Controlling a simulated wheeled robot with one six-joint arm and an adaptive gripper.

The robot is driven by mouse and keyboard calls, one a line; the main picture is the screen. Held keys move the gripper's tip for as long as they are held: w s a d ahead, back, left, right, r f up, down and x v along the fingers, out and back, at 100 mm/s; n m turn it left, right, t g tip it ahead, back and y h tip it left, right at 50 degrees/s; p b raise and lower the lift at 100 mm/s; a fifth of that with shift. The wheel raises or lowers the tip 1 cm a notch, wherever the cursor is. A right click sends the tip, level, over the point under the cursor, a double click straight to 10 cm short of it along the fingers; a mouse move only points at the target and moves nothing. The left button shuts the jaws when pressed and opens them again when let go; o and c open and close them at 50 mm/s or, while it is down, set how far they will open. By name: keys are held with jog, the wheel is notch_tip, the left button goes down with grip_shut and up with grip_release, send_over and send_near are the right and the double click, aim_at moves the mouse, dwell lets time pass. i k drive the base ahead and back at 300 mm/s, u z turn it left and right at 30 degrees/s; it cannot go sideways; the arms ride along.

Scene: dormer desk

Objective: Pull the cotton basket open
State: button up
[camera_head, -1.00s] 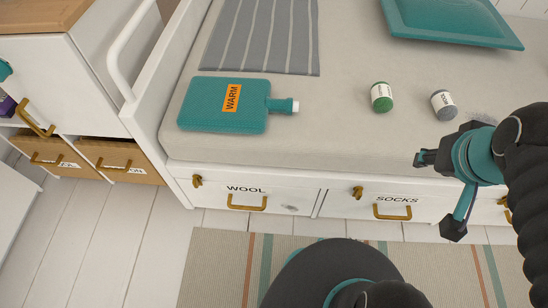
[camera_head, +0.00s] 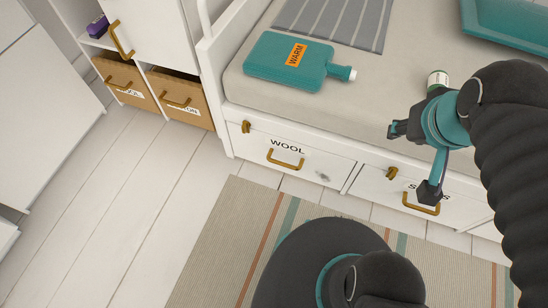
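The cotton basket (camera_head: 180,98) is a brown box in the right lower compartment of the white cabinet at the upper left. It has a brass handle (camera_head: 175,98) and a white label, partly covered by the handle, that ends in "ON". It sits pushed in beside a similar basket. My gripper (camera_head: 414,161) is open and empty, its dark fingers spread wide. It shows in front of the bed's socks drawer, well to the right of the basket and apart from it.
Another brown basket (camera_head: 124,84) with a handle stands left of it. The bed (camera_head: 300,105) bears a teal warm bottle (camera_head: 290,62); its wool drawer (camera_head: 300,160) is shut. Pale floorboards (camera_head: 140,190) lie clear before the baskets. A striped rug (camera_head: 225,235) covers the front floor.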

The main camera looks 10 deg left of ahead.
aim_at(182, 97)
jog(key=k, duration=0.25)
jog(key=z, duration=0.05)
jog(key=i, duration=0.4)
jog(key=u, duration=1)
